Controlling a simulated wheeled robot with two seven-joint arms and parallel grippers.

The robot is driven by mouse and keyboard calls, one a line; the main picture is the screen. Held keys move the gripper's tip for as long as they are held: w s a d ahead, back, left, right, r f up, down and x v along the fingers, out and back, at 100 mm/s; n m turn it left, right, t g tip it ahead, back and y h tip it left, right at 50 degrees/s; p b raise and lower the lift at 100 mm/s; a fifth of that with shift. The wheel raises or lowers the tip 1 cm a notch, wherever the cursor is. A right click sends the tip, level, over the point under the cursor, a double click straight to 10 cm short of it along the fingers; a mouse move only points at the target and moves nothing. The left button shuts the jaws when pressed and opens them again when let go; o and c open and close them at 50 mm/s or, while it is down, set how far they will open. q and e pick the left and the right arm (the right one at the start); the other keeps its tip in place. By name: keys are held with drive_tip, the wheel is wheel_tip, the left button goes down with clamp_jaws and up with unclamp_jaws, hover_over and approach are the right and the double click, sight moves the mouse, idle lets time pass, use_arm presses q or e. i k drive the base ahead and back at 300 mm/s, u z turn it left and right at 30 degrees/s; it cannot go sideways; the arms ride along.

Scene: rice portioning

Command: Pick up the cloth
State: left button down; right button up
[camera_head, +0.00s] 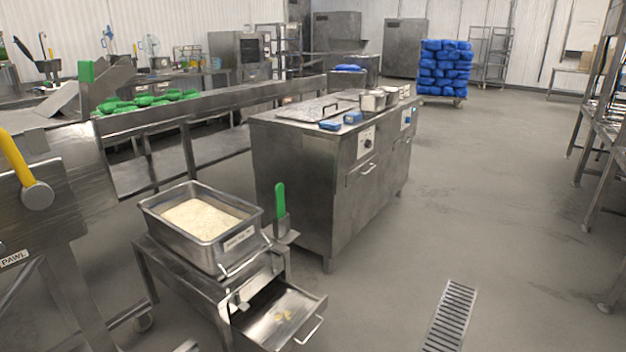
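Two small blue items lie on the near part of the steel counter's top (262,117), in front of a flat lid with a handle. One blue item (330,125) is at the front edge and the other blue item (353,117) is just right of it. They may be folded cloths, but they are too small to tell for sure. Another blue item (348,67) lies on a unit further back. Neither of my grippers shows in this view.
A steel pan of rice (147,206) stands on a low stand with an open drawer (300,312), left of the counter. A green-handled tool (280,200) stands beside it. A blue stack (446,68) is at the back. The floor right of the counter is clear around a drain grate (451,315).

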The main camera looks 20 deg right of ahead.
sight(327, 124)
drive_tip(key=z, duration=1.6)
drive_tip(key=i, duration=4.65)
drive_tip(key=u, duration=1.5)
